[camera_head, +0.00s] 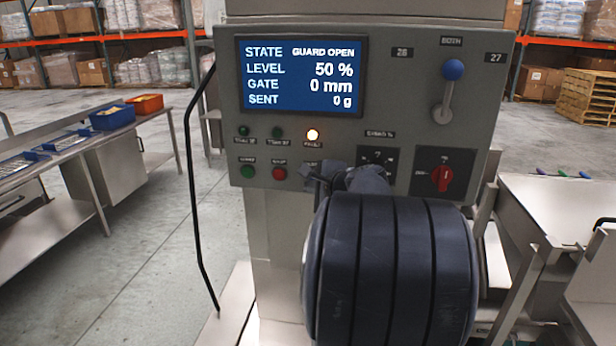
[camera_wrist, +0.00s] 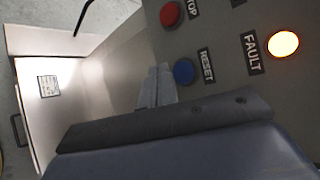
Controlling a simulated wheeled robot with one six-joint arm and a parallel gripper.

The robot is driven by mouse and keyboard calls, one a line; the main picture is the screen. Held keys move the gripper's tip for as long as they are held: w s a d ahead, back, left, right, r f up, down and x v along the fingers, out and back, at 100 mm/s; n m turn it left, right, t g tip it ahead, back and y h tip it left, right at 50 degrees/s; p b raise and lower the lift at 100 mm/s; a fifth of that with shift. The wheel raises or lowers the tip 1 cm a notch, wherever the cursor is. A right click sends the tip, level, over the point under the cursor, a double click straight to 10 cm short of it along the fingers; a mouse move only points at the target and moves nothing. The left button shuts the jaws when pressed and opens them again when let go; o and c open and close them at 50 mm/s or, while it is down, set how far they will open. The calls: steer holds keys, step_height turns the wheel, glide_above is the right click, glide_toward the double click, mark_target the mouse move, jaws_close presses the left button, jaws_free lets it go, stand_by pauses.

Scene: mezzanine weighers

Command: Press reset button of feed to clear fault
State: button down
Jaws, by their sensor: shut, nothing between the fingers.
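The grey feed control panel (camera_head: 400,100) faces me in the head view. Its screen (camera_head: 301,76) reads GUARD OPEN, level 50 %, gate 0 mm, sent 0 g. The fault lamp (camera_head: 313,135) glows yellow-white; it also glows in the wrist view (camera_wrist: 284,44). The blue reset button (camera_wrist: 184,71) shows in the wrist view, below the red stop button (camera_wrist: 170,14). In the head view my arm hides the reset button. My gripper (camera_head: 312,173) is shut and empty at the panel's lower edge. In the wrist view its fingertips (camera_wrist: 156,86) are beside the reset button; contact cannot be told.
A red rotary switch (camera_head: 443,178), a black selector (camera_head: 377,160) and a blue-knobbed lever (camera_head: 453,72) are on the panel's right part. Steel benches stand on both sides. Open floor (camera_head: 165,235) lies to the left.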

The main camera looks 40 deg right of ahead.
steer(key=shift+w+d, duration=0.5)
steer(key=shift+d, duration=0.1)
steer(key=shift+w, duration=0.1)
stand_by(1.6)
steer(key=shift+w+d, duration=0.2)
steer(key=shift+d, duration=0.1)
steer(key=shift+w+d, duration=0.25)
steer(key=shift+d, duration=0.05)
stand_by(0.8)
steer(key=shift+s+a+b, duration=0.3)
steer(key=shift+s+a, duration=0.25)
steer(key=shift+a, duration=0.05)
steer(key=shift+a, duration=0.1)
